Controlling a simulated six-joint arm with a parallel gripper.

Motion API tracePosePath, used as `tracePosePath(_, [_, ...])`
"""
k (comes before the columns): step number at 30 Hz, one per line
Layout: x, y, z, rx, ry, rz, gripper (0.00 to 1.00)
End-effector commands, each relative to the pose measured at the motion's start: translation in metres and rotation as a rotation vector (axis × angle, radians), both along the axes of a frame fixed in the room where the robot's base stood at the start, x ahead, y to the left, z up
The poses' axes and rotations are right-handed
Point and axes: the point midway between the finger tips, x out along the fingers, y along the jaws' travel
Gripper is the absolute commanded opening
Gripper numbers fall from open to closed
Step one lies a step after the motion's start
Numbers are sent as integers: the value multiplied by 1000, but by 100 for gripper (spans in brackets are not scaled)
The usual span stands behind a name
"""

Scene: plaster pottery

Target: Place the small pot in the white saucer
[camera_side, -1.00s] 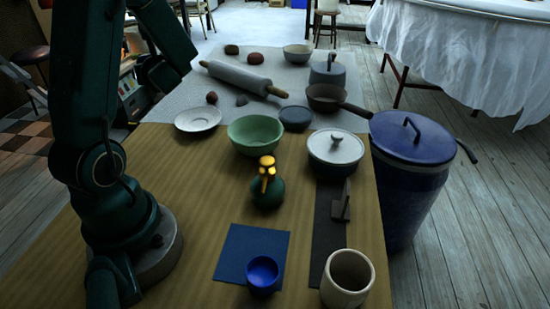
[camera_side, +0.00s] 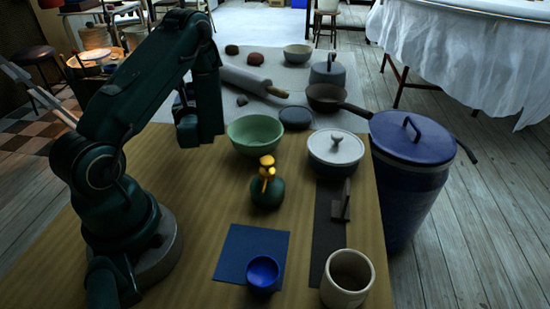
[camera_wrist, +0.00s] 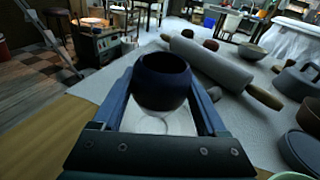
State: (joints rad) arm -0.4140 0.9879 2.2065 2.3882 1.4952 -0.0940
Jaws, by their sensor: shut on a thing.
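The small pot (camera_wrist: 162,92) is dark blue, round and open-topped. In the wrist view it sits upright between the two fingers of my gripper (camera_wrist: 163,100), which is shut on it. The white saucer (camera_wrist: 155,123) shows partly below and behind the pot in the wrist view. Whether the pot touches the saucer I cannot tell. In the side view my gripper (camera_side: 188,132) is low at the table's left, left of the green bowl, and hides the saucer. The pot cannot be made out there.
The green bowl (camera_side: 255,134) stands close to the right of my gripper. A rolling pin (camera_side: 252,81) lies behind on the grey cloth.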

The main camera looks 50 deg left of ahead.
Motion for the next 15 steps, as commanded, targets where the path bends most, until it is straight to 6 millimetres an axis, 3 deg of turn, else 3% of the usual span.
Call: tracePosePath(15, [0, 0, -43, -1, 1, 1, 4])
